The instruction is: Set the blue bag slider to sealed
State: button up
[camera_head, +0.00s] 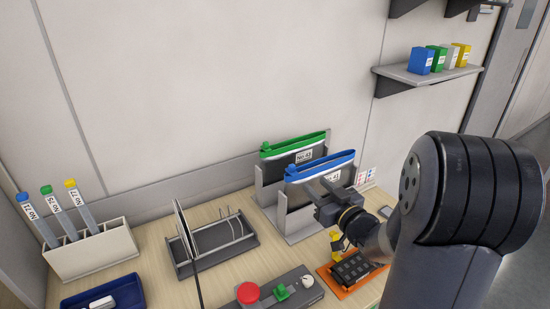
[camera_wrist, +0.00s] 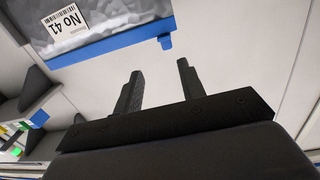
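The blue bag (camera_head: 322,168) stands in the front slot of a grey holder (camera_head: 297,222), with a blue strip along its top and a No 41 label. In the wrist view the blue strip (camera_wrist: 108,45) appears upside down, and the blue slider tab (camera_wrist: 166,42) sits at its right end. In the head view that is the strip's left end. My gripper (camera_head: 322,193) is in front of the bag, its fingers apart and empty. In the wrist view the gripper (camera_wrist: 158,78) is clear of the slider, which lies beyond the fingertips.
A green-topped bag (camera_head: 296,143) stands behind in the same holder. A wire rack (camera_head: 220,240), a control box with a red button (camera_head: 248,293), an orange-framed keypad (camera_head: 350,272) and a tube holder (camera_head: 90,252) share the table. The wall shelf (camera_head: 425,75) is above right.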

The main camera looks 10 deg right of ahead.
aim_at(294, 168)
jog(key=shift+y, duration=0.4)
jog(key=p+x, duration=0.1)
jog(key=x, duration=0.2)
jog(key=p+x, duration=0.1)
jog(key=x, duration=0.3)
jog(key=p+x, duration=0.1)
jog(key=x, duration=0.3)
jog(key=shift+w+a, duration=0.1)
jog(key=shift+a, duration=0.3)
jog(key=shift+c, duration=0.6)
grip_shut()
